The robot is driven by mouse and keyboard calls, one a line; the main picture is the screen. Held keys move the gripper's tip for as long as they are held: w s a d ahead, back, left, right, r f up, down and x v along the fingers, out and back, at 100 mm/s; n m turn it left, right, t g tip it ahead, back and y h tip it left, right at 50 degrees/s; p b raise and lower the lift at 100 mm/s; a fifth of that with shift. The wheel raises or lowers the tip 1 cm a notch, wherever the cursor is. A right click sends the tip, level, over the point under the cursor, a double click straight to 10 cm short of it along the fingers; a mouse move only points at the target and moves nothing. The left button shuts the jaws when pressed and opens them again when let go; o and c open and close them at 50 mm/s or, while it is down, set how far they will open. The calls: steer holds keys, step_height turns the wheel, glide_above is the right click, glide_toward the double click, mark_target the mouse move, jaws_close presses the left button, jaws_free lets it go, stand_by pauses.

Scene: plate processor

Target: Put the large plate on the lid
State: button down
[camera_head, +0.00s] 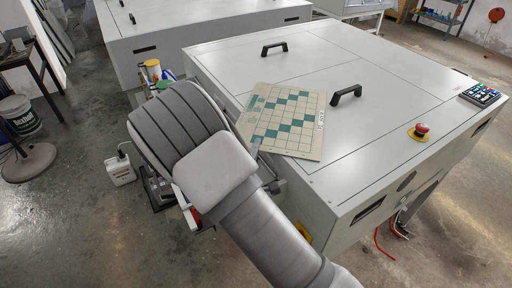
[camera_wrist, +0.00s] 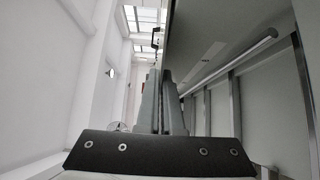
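The large plate (camera_head: 290,118) is a thin beige board with a green and white grid. In the head view it lies flat on or just above the lid (camera_head: 350,66) of the grey machine, at its left edge; I cannot tell if it touches. My gripper (camera_head: 256,147) is mostly hidden behind my arm, with a finger showing at the plate's left edge. The grip itself is partly hidden.
A red emergency button (camera_head: 421,130) and a keypad (camera_head: 481,95) sit at the right. A second machine (camera_head: 200,30) stands behind. The right part of the lid is clear.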

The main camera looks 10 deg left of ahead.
steer(key=shift+f, duration=0.2)
steer(key=c, duration=1.1)
jaws_free()
steer(key=shift+r, duration=0.1)
steer(key=shift+r, duration=0.1)
